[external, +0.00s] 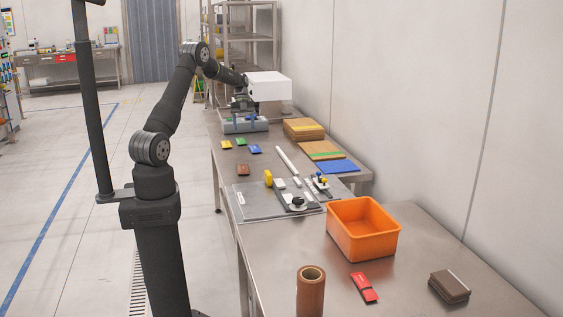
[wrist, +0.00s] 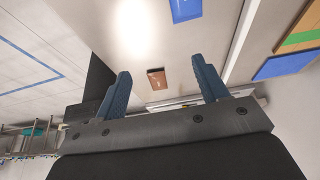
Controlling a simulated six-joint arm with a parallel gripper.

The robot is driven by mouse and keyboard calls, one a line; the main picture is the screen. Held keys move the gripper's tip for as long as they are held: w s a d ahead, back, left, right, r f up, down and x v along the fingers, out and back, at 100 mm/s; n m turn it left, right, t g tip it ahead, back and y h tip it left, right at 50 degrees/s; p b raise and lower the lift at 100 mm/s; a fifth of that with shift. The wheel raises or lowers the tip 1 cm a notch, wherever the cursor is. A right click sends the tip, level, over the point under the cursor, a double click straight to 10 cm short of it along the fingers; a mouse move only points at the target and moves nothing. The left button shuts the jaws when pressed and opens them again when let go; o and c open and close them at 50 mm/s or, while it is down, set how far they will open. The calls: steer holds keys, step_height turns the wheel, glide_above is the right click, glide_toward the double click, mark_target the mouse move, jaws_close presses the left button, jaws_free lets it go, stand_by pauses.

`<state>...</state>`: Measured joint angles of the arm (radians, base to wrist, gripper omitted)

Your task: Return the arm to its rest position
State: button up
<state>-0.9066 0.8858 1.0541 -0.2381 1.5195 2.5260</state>
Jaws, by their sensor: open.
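My arm rises from the left in the external view and reaches over the far end of the steel table. My gripper (external: 245,117) hangs there, in front of or over a grey tray (external: 231,127); I cannot tell which. In the wrist view my gripper (wrist: 165,82) shows two blue fingers set wide apart with nothing held between them. A small brown packet (wrist: 157,78) shows on the table beyond the gap between the fingers, apart from them. The same packet (external: 243,169) lies near the table's left edge in the external view.
Yellow (external: 226,145), green (external: 241,141) and blue (external: 255,149) packets lie nearby. An orange bin (external: 362,243), a brown tube (external: 311,290) and a red packet (external: 363,287) are on the near table. The left floor is clear.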

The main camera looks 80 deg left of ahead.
steer(key=w+d, duration=0.7)
steer(key=d, duration=0.5)
steer(key=w+d, duration=0.7)
steer(key=d, duration=0.6)
steer(key=s+d+r, duration=0.1)
steer(key=d, duration=2.7)
steer(key=shift+n, duration=0.4)
steer(key=shift+o, duration=0.4)
steer(key=shift+r, duration=0.1)
